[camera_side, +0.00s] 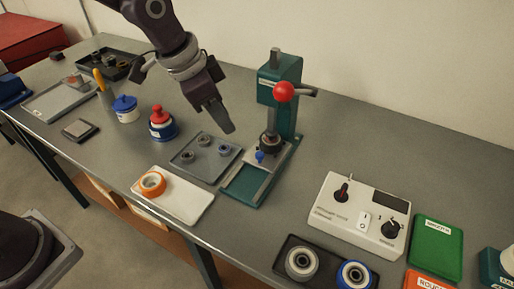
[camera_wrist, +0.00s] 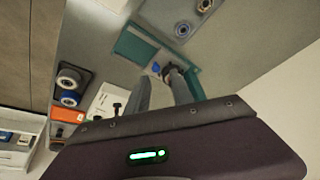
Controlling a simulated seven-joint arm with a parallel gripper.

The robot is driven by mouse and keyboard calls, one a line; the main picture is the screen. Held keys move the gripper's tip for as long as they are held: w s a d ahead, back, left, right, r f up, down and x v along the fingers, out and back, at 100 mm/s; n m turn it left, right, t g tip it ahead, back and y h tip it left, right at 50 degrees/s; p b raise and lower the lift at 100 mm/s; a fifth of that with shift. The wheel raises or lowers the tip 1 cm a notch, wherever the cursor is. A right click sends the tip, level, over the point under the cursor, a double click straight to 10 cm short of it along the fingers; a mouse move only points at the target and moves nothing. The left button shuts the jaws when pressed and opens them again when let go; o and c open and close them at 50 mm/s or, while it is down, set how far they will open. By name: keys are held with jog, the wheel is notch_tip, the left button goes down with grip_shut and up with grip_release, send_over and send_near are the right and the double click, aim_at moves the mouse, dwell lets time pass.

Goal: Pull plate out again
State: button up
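A green press (camera_side: 280,95) with a red ball lever (camera_side: 284,92) stands at the table's middle. A grey metal plate (camera_side: 264,172) with a small blue knob (camera_side: 260,156) lies under the press head, on the green base (camera_side: 240,187). The front of the base is bare. The blue knob (camera_wrist: 156,67) also shows in the wrist view, near the fingers. My gripper (camera_side: 183,104) is open and empty, its fingers spread above the table, to the left of the press and above its plate. The rear of the plate is hidden by the press.
A grey tray (camera_side: 187,167) with several rings lies left of the base. A white tray (camera_side: 190,206) holds an orange ring. A red-topped pot (camera_side: 162,124) stands behind. A control box (camera_side: 355,218) is at right, with a dark roller tray (camera_side: 318,278) in front.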

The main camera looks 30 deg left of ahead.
jog(key=m, duration=0.1)
send_near(259, 154)
jog(key=w+f, duration=0.1)
jog(key=f, duration=0.1)
jog(key=shift+g+h, duration=0.3)
jog(key=shift+h, duration=0.1)
jog(key=x, duration=0.6)
jog(key=shift+w, duration=0.1)
jog(key=shift+c, duration=0.2)
grip_shut()
dwell(0.3)
